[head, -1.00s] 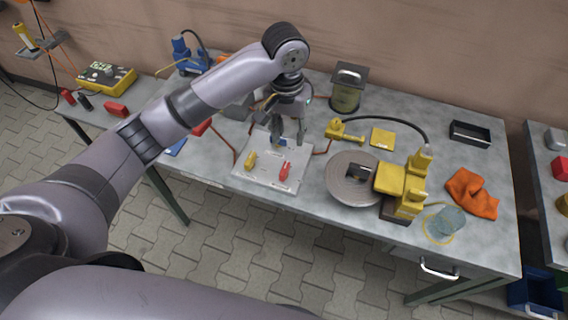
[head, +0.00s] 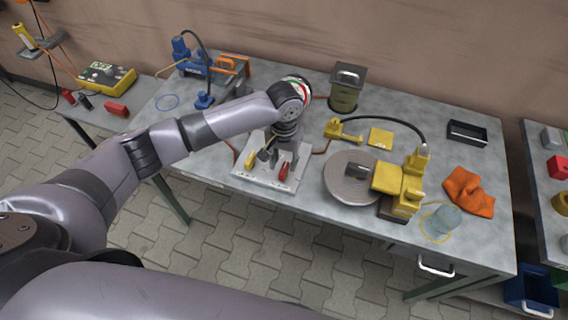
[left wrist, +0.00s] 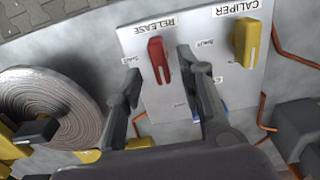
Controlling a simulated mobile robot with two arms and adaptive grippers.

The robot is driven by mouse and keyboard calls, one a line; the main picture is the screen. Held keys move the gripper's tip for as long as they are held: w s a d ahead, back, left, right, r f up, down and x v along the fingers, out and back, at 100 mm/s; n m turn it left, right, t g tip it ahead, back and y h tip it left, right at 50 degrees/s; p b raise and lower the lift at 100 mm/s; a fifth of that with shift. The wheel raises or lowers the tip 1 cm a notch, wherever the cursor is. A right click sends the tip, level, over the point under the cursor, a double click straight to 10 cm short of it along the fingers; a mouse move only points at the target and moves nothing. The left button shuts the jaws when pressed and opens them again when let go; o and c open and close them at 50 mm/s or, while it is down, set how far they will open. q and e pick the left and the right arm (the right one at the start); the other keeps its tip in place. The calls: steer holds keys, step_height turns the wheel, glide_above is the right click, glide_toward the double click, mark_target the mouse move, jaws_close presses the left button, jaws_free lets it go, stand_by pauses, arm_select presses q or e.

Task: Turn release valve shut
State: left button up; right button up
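The red release valve handle (head: 284,171) stands on a pale panel (head: 262,183) on the workbench. In the left wrist view, the red handle (left wrist: 158,62) is beside the upside-down word RELEASE, with a small label to its left. The yellow caliper handle (left wrist: 247,42) is on its right and also shows in the head view (head: 250,159). My left gripper (head: 279,160) is over the panel, close behind the red handle. In the left wrist view its fingers (left wrist: 158,61) are apart, one on each side of the red handle; contact cannot be told. My right gripper is out of view.
A coiled grey hose disc (head: 350,192) and a yellow device (head: 398,183) are right of the panel. A blue pump (head: 196,68) is at the back left. An orange cloth (head: 468,192) lies at the right.

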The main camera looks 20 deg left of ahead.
mark_target(284, 171)
arm_select(q)
steer(key=shift+f, duration=1.35)
steer(key=shift+c, duration=0.4)
jaws_close()
